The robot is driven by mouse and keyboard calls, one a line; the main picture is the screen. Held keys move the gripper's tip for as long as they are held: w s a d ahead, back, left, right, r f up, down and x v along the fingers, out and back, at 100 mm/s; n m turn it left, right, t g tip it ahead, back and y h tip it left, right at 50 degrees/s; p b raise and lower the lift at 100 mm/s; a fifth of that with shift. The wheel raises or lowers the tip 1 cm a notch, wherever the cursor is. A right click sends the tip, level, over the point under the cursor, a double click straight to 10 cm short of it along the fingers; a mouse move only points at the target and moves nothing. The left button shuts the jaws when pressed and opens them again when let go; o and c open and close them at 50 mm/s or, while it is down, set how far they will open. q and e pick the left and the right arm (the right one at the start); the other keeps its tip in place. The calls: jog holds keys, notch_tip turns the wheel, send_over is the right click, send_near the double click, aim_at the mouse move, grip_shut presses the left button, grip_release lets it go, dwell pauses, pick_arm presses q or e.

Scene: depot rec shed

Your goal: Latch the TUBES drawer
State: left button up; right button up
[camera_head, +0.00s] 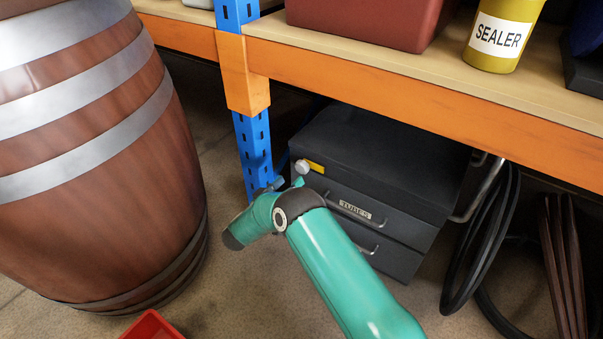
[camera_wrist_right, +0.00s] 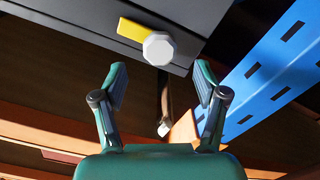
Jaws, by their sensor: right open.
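The dark TUBES drawer (camera_head: 395,222) is in a dark cabinet (camera_head: 385,150) under the shelf; its label and handle face me. It looks shut or nearly so. A pale round knob (camera_head: 302,166) sits beside a yellow mark (camera_head: 316,167) at the cabinet's upper left. In the right wrist view, the faceted knob (camera_wrist_right: 158,48) and yellow strip (camera_wrist_right: 130,29) are just beyond my right gripper (camera_wrist_right: 160,77). Its fingers are spread, with nothing between them. In the head view, my right gripper (camera_head: 285,184) is just below the knob, partly hidden by my wrist. My left gripper is out of view.
A blue rack post (camera_head: 252,140) stands close left of the cabinet. An orange shelf beam (camera_head: 420,90) runs above it. A wooden barrel (camera_head: 100,160) fills the left. Black hoses (camera_head: 480,235) hang at the right. A red bin (camera_head: 152,327) is on the floor.

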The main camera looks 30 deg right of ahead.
aim_at(300, 170)
jog(key=b+x, duration=0.2)
jog(key=x, duration=0.5)
jog(key=shift+d, duration=0.1)
jog(key=c, duration=1.1)
